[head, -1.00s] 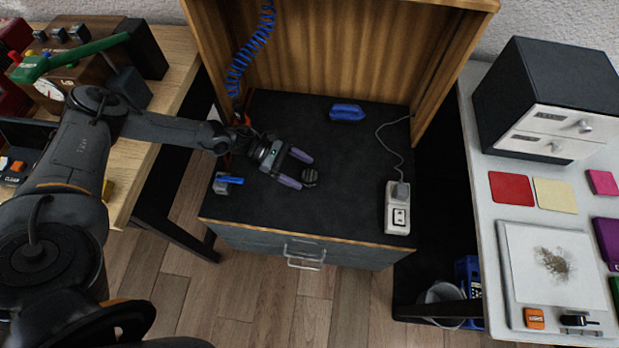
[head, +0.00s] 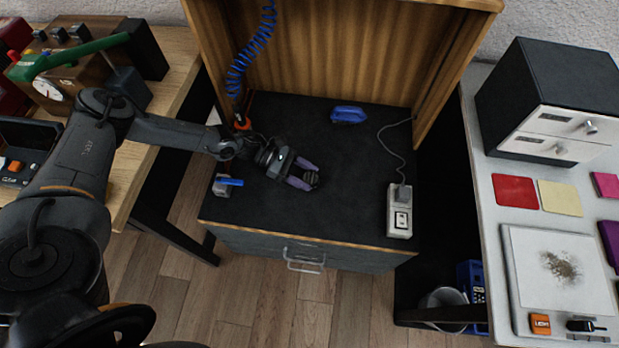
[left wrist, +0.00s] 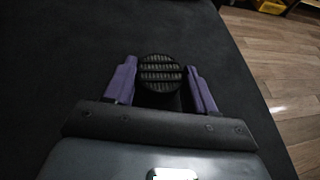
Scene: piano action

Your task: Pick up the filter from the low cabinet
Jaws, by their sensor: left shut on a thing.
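The filter (left wrist: 161,72) is a small round dark piece with pale ribbed rows across its face. In the head view the filter (head: 311,178) is at the low cabinet's dark top (head: 340,215), between my left gripper's fingertips. My left gripper (head: 304,178) has purple fingers and is shut on the filter from its left side. In the left wrist view the purple fingers (left wrist: 161,82) flank the filter on both sides. I cannot tell whether the filter still touches the top. My right gripper is not in view.
On the cabinet top are a blue object (head: 348,115) at the back, a white socket block (head: 399,212) with a cord at the right, and a small blue-handled item (head: 226,185) at the left. A coiled blue hose (head: 250,50) hangs at the back left. The front middle is clear.

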